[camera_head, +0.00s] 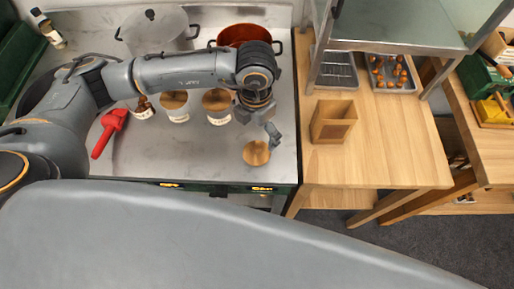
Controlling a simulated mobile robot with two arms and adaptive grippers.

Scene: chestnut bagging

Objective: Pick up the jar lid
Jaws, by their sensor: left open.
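The jar lid (256,153) is a round, flat, wood-coloured disc lying on the pale marble counter near its front right corner. My left gripper (258,126) is just behind and above it, pointing down, open, with nothing seen between its fingers. One finger reaches to the right of the lid's far edge; whether it touches is too small to tell. White jars stand left of the gripper: one with a wooden top (175,100), another with a brown top (217,99), partly beside my wrist. My right gripper is not in view.
A red pot (243,35) and a glass-lidded pot (155,24) stand at the back. A red tool (108,131) lies left. On the wooden table, right, are a wooden box (332,121) and a tray of chestnuts (391,72) under a metal shelf (400,46).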

